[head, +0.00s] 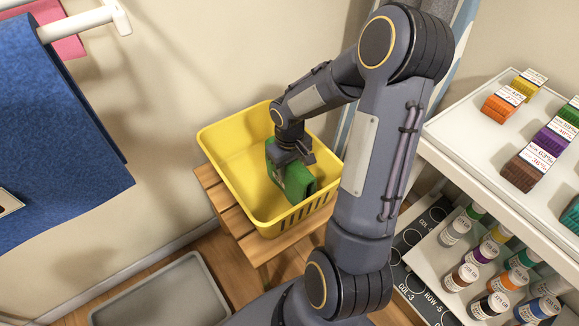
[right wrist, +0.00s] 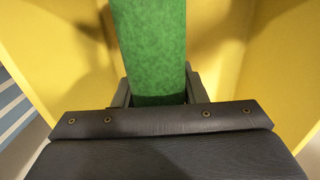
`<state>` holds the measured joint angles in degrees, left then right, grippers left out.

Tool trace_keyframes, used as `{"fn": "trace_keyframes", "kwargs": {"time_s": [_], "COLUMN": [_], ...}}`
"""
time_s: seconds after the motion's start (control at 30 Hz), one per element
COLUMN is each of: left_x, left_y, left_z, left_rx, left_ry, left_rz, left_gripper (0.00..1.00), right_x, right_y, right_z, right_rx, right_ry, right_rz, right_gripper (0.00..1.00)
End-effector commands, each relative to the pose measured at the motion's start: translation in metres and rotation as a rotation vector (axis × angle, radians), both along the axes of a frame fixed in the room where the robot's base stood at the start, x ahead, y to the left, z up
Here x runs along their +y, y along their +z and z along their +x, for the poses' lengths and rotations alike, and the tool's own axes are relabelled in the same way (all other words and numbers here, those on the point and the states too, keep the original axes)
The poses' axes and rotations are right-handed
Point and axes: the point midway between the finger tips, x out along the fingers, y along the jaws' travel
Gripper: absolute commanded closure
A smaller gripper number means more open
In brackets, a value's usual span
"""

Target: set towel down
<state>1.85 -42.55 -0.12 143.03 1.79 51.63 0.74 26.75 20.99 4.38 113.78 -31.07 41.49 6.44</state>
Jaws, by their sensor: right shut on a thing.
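A folded green towel (head: 299,187) is inside the yellow basket (head: 225,148) in the head view. My right gripper (head: 287,162) reaches down into the basket and is shut on the towel. In the right wrist view the green towel (right wrist: 150,50) stands between the two fingers of the gripper (right wrist: 158,90), with yellow basket walls (right wrist: 50,50) on both sides. I cannot tell whether the towel touches the basket floor. My left gripper is not in view.
The basket stands on a slatted wooden stool (head: 215,190). A grey tray (head: 165,295) lies on the floor at lower left. A blue towel (head: 60,150) hangs from a white rail at left.

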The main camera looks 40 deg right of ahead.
Motion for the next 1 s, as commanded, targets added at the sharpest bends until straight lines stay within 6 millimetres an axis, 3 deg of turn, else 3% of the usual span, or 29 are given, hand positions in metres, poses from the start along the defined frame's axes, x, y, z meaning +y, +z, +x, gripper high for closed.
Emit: {"fn": "trace_keyframes", "kwargs": {"time_s": [0.03,0.2,0.57,1.0], "left_x": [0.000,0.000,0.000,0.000], "left_y": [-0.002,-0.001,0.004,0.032], "left_z": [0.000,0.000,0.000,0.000], "left_rx": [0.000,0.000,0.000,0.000], "left_ry": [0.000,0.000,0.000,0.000], "left_rz": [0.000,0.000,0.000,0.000], "left_gripper": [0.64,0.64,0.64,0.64], "right_x": [0.000,0.000,0.000,0.000], "right_y": [-0.002,-0.001,0.007,0.094], "right_z": [0.000,0.000,0.000,0.001], "right_rx": [0.000,0.000,-0.001,-0.003], "right_ry": [0.000,0.000,0.000,0.000], "right_rz": [0.000,0.000,0.000,-0.001], "right_gripper": [0.61,0.40,0.40,0.40]}}
